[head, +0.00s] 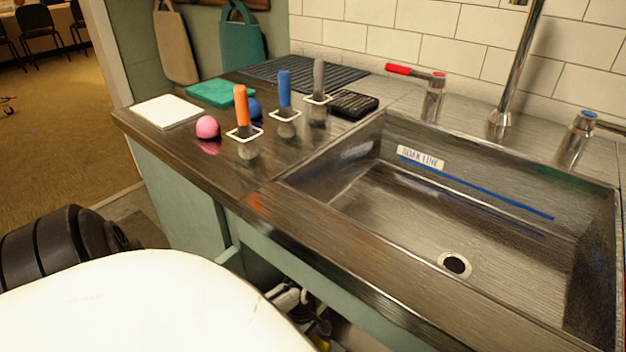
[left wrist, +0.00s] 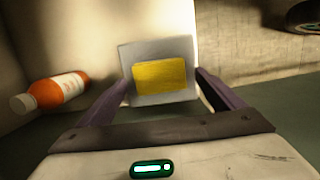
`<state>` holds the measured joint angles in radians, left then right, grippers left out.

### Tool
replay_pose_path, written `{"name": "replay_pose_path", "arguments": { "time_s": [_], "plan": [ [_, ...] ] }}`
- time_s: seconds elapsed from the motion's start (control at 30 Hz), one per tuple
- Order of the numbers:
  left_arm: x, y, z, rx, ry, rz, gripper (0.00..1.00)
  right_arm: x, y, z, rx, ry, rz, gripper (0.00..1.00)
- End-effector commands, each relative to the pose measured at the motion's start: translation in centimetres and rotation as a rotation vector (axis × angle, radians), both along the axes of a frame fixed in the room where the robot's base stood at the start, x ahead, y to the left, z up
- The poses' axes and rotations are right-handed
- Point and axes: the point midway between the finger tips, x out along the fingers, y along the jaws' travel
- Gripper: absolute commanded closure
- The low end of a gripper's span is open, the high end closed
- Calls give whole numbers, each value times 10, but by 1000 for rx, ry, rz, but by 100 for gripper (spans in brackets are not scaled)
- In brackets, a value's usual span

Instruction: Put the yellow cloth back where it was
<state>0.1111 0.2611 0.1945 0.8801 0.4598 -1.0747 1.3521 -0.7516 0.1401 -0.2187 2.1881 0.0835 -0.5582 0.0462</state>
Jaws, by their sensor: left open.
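The yellow cloth (left wrist: 158,75) is a flat rectangle on a light grey square pad (left wrist: 160,99) in the left wrist view. My left gripper (left wrist: 163,80) is open, with its two purple fingers either side of the pad in the picture. Nothing is clamped between them, and I cannot tell whether they touch the pad. In the head view, small white and yellow parts show low in the opening under the sink, too small and hidden to identify. My right gripper is not in view.
An orange bottle (left wrist: 55,92) with a white label lies left of the pad. Above, the counter holds a pink ball (head: 207,127), several upright handled tools, a white sheet (head: 165,110) and a folded green cloth (head: 214,92). The sink (head: 400,220) is empty.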

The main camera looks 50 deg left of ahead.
Motion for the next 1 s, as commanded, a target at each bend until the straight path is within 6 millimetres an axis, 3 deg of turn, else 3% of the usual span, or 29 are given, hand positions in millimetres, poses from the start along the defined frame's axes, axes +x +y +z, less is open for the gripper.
{"name": "replay_pose_path", "arguments": {
  "time_s": [0.03, 0.3, 0.83, 1.0],
  "plan": [
    [0, 1, 17, 0, -1, 0, 12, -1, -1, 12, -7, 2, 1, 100],
    [-2, 7, 44, 0, -1, 1, 12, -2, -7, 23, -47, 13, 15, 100],
    [-3, 8, 49, 4, -4, -8, 12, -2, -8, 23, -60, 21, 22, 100],
    [-12, 4, 63, 82, -59, -189, 12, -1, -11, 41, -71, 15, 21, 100]
  ]
}}
